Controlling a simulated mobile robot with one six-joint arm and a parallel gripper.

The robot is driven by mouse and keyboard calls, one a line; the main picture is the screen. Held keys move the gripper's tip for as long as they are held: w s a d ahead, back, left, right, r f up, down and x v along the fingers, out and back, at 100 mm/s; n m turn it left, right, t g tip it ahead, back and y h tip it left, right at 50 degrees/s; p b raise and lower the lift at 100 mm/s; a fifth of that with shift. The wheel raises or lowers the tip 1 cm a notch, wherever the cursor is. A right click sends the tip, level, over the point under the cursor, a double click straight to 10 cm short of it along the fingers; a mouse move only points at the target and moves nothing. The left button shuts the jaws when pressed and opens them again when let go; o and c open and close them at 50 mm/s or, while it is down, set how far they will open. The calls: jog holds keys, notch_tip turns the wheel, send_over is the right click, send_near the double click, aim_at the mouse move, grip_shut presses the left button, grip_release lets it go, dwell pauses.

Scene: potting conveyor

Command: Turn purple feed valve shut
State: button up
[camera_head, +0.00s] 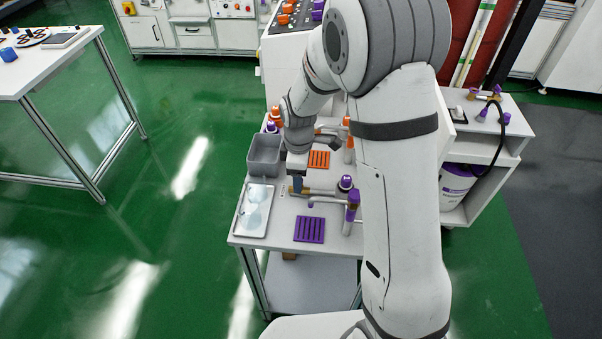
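My gripper (297,187) points down over the white work table, at the left end of a brass-coloured pipe (321,191). It is small in the picture, and I cannot tell whether its fingers are apart or touch the pipe. Purple fittings stand to its right: a purple-topped one (346,183) and a purple upright one (352,206), just left of my arm. More purple knobs (481,115) sit with brass parts on the bench at the right. I cannot tell which purple part is the feed valve or how its handle is turned.
A purple slotted tray (309,229), an orange slotted tray (318,160), a grey bin (264,153) and a light tray (241,224) are on the table. My arm hides its right side. A purple-banded bucket (456,184) stands under the right bench.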

notch_tip(320, 180, up, 7)
jog(key=shift+r, duration=0.4)
dwell(0.5)
jog(key=shift+s+d+r, duration=0.15)
jog(key=shift+r, duration=0.1)
jog(key=s+d+r+m+t, duration=0.1)
jog(key=s+d+r+m, duration=0.2)
jog(key=s+m, duration=0.2)
jog(key=s+d+r+m+t, duration=0.1)
jog(key=s+d+r+m, duration=0.2)
jog(key=s, duration=0.5)
jog(key=s+d+r+m, duration=0.3)
jog(key=s+d+m, duration=0.1)
jog(key=s+m, duration=0.3)
jog(key=shift+s+d+r+m+t, duration=0.15)
jog(key=shift+s+d+m+t, duration=0.15)
jog(key=shift+s+m+t, duration=0.1)
jog(key=shift+w, duration=0.1)
jog(key=shift+c, duration=0.3)
